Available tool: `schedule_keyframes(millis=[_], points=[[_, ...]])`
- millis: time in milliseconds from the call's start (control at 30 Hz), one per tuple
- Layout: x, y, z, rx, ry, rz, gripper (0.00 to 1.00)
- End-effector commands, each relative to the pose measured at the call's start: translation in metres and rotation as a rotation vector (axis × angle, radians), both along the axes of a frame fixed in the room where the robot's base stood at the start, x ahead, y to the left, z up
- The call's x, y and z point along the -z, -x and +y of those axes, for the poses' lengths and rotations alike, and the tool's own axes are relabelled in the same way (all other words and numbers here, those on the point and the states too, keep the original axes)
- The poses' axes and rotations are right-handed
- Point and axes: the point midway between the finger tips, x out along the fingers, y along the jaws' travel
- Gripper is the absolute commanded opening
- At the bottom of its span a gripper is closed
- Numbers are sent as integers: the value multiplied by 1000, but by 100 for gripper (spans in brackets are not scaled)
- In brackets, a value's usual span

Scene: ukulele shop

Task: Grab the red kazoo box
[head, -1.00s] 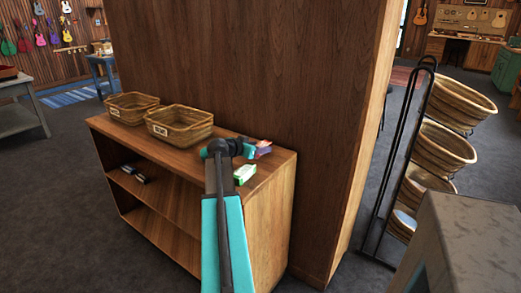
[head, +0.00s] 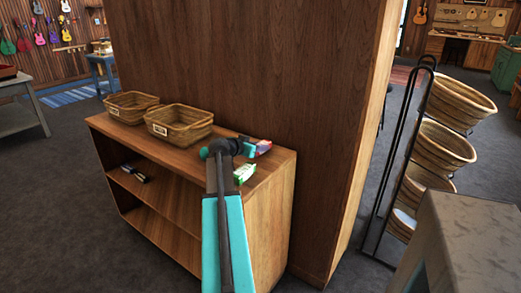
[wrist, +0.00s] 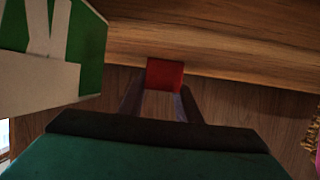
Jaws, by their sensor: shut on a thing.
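The red kazoo box (wrist: 165,74) shows in the wrist view as a small red block between the tips of my gripper (wrist: 164,92). My gripper is shut on it. In the head view the red box (head: 265,146) shows just beyond my gripper (head: 256,149), over the right end of the shelf top near the tall wood panel. My gripper and wrist hide part of it. I cannot tell whether it touches the shelf top. A green and white box (head: 244,173) stands close by, nearer the shelf's front edge. It fills the upper left of the wrist view (wrist: 85,50).
Two wicker baskets (head: 179,128) stand on the left of the wooden shelf unit (head: 270,190). A small dark item lies on its middle shelf. A tall wood panel (head: 250,70) rises behind. A black rack (head: 372,180) of baskets stands to the right.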

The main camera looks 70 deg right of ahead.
Motion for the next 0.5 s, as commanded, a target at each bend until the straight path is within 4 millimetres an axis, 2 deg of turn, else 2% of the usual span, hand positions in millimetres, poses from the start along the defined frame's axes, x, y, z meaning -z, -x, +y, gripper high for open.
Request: schedule_keyframes(millis=[267,500], points=[[-2,0,0,-1,0,0,9],[-15,-1,0,-1,1,-1,9]])
